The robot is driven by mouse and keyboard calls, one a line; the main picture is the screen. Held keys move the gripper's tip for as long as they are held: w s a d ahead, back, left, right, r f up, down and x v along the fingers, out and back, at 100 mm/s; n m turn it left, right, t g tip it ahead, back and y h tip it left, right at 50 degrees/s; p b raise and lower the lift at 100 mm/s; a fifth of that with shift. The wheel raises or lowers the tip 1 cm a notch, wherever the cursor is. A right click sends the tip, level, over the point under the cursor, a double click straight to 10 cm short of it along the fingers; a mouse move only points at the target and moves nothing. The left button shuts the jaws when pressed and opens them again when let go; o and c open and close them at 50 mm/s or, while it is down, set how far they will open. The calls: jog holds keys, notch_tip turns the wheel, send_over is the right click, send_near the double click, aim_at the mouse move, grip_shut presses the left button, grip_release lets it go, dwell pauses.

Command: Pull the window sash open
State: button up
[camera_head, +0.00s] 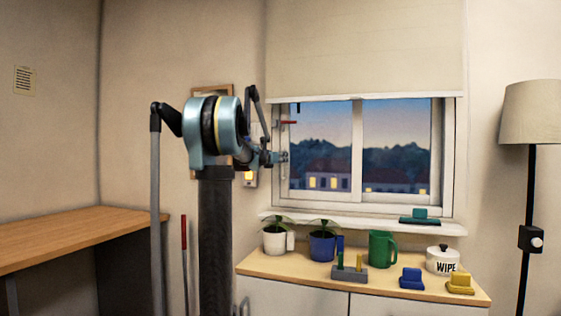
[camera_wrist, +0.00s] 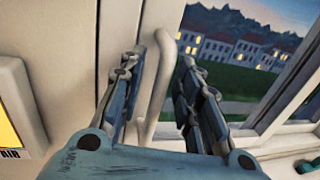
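The window (camera_head: 365,150) is in the back wall in the head view, with two panes side by side. The left sash (camera_head: 319,150) sits in the left half of the white frame. My gripper (camera_head: 283,157) is at the left edge of that sash, about mid-height. In the wrist view my gripper (camera_wrist: 162,60) is open, with one finger on each side of a white upright bar handle (camera_wrist: 157,92). The handle looks closer to the left finger; I cannot tell whether they touch. The sash's glass (camera_wrist: 245,50) shows at the right, and my gripper hides part of the frame.
A red lever-like piece (camera_head: 289,122) is on the upper left frame. A blind (camera_head: 365,45) hangs above. The cabinet top (camera_head: 300,265) holds plants, a green mug (camera_head: 381,248) and a white pot (camera_head: 442,261). A lamp (camera_head: 530,112) stands right.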

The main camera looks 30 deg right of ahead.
jog(key=shift+w+d, duration=0.1)
jog(key=shift+d, duration=0.15)
jog(key=shift+c, duration=0.5)
grip_shut()
